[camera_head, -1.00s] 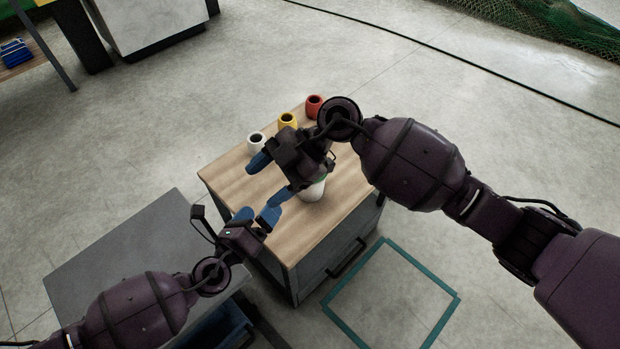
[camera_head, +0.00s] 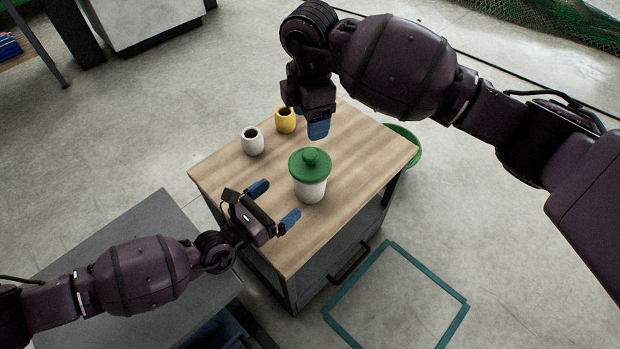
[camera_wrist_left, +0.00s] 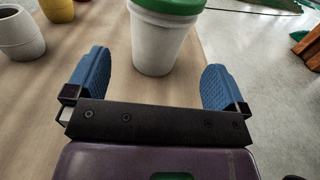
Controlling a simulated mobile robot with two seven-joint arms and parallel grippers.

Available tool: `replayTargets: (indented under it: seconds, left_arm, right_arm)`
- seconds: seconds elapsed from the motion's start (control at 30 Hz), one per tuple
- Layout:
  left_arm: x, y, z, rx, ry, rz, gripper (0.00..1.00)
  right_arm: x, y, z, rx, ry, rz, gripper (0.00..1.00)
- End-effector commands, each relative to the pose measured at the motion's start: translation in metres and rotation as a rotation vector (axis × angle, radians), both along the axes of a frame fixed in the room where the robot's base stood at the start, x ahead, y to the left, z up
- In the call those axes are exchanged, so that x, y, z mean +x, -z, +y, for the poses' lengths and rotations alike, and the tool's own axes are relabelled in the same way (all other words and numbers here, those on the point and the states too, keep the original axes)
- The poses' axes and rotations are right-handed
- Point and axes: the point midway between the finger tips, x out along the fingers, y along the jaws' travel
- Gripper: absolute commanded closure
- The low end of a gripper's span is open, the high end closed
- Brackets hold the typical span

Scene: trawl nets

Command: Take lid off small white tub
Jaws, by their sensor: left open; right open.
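The small white tub (camera_head: 311,190) stands upright on the wooden top of a cabinet. Its green lid (camera_head: 310,164), with a round knob, sits on it. My left gripper (camera_head: 275,204) is open and empty, just left of the tub, with its fingers pointing at it. In the left wrist view the tub (camera_wrist_left: 157,45) stands between and beyond the two blue fingers, and the lid (camera_wrist_left: 172,6) is cut off by the top edge. My right gripper (camera_head: 308,119) is open and empty, above and behind the lid, pointing down.
A white cup (camera_head: 252,143) and a yellow cup (camera_head: 286,122) stand at the back left of the wooden top (camera_head: 232,178). A green round object (camera_head: 412,158) shows beyond the right edge. A grey surface (camera_head: 130,250) lies at the lower left.

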Motion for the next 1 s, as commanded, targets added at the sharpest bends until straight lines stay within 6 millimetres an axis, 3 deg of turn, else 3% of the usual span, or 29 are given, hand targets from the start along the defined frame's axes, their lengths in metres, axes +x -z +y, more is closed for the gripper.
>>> replayTargets:
  seconds: [0.5,1.0]
  left_arm:
    - [0.053,-0.001,-0.054,-0.004,-0.001,0.001,0.00]
    - [0.061,0.000,-0.062,-0.003,-0.001,0.001,0.00]
  right_arm:
    - [0.000,0.000,0.001,0.003,-0.002,0.001,0.35]
    - [-0.001,0.000,0.001,0.004,-0.003,0.002,0.35]
